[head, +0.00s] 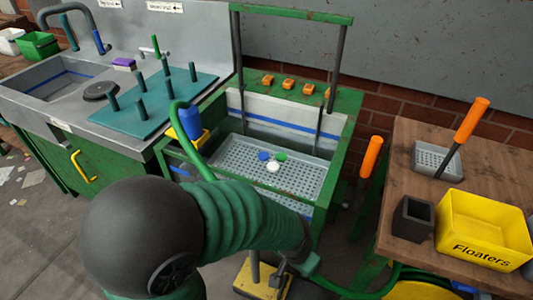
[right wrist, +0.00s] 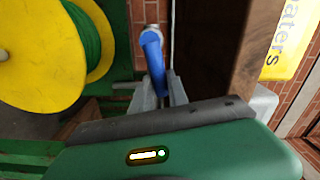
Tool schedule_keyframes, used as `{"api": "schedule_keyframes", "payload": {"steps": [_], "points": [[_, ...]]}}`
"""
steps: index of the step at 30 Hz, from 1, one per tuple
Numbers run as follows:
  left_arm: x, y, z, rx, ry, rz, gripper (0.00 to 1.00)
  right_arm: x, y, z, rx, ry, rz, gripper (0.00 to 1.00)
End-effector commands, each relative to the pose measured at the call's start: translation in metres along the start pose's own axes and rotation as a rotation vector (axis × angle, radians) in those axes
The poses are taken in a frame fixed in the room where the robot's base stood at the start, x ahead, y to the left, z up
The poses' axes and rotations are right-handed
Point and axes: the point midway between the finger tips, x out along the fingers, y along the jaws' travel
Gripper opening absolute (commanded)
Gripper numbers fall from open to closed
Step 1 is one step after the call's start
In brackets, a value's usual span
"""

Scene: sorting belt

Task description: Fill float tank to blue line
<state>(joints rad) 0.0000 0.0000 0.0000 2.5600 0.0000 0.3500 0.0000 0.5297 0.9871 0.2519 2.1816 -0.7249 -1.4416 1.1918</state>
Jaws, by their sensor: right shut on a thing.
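The float tank (head: 342,150) is a green-framed tank with pale inner walls in the head view. A blue line (head: 290,127) runs along its back wall. A grey perforated tray (head: 240,160) sits inside, with blue, green and white floats (head: 273,166) near its middle. I cannot make out the water level. My right gripper (head: 303,264) is low at the tank's near right side, partly hidden by my arm. In the right wrist view the right gripper (right wrist: 165,95) is shut on a blue handle (right wrist: 152,55) beside a metal fitting. My left gripper is not in view.
A yellow reel (right wrist: 38,55) of green hose stands close left of the right gripper. A wooden table (head: 405,165) at right holds a yellow Floaters bin (head: 480,232) and a dark cup (head: 412,218). A sink counter (head: 50,110) with a pegged teal board (head: 150,105) is at left.

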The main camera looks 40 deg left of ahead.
Motion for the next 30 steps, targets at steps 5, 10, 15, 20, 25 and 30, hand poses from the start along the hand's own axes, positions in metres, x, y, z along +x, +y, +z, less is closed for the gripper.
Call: {"api": "schedule_keyframes", "payload": {"steps": [5, 10, 15, 20, 25, 30], "points": [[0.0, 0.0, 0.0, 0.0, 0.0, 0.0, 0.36, -0.001, 0.003, 0.003, 0.002, -0.006, 0.009, 0.0], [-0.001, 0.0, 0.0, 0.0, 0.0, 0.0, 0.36, -0.001, 0.001, 0.003, -0.023, -0.007, 0.009, 0.0], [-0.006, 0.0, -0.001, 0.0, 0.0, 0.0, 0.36, -0.001, -0.011, 0.004, -0.228, -0.007, 0.007, 0.0], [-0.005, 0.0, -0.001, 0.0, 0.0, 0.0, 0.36, -0.001, -0.012, 0.004, -0.262, -0.006, 0.006, 0.0], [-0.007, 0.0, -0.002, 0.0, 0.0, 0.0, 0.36, -0.001, -0.016, 0.005, -0.315, -0.007, 0.005, 0.0], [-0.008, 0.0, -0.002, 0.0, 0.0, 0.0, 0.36, -0.001, -0.025, 0.009, -0.509, -0.007, 0.005, 0.0]]}}
